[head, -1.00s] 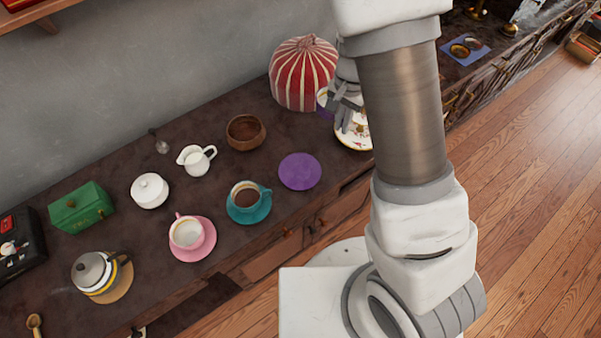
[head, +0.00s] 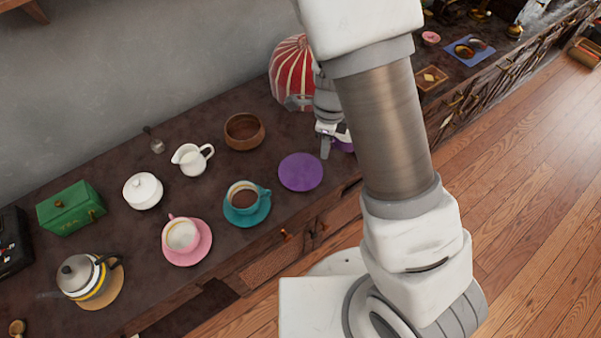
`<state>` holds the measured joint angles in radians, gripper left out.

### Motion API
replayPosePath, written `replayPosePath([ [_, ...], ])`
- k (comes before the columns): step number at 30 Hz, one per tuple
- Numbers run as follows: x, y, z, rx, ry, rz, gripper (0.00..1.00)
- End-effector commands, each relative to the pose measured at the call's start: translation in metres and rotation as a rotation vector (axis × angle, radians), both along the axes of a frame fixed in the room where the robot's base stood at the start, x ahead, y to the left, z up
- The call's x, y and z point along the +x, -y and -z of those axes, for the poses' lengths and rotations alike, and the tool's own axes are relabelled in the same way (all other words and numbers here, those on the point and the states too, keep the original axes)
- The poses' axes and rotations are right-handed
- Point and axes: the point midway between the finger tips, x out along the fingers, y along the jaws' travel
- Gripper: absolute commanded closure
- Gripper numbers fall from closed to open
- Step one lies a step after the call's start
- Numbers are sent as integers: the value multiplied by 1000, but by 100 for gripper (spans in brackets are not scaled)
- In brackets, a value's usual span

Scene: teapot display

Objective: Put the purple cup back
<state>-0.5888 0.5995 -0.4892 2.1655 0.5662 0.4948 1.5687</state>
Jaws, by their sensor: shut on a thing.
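The purple saucer (head: 301,173) lies bare on the dark counter, right of the teal cup. My gripper (head: 328,147) is just up and to the right of the saucer, shut on the purple cup (head: 344,147). Only a small purple part of the cup shows between my gripper and my arm; the rest is hidden, so its tilt and height above the counter cannot be told.
A teal cup on its saucer (head: 245,203) stands close left of the purple saucer, and a pink cup on its saucer (head: 184,241) beyond it. A wooden bowl (head: 244,131) and a red striped tea cosy (head: 293,68) stand behind. The counter's front edge is near.

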Motion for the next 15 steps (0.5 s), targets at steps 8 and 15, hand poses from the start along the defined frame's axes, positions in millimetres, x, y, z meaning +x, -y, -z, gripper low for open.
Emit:
replayPosePath([
  [8,-3,-33,21,-1,-1,27,100],
  [15,-7,-87,54,-1,-1,27,100],
])
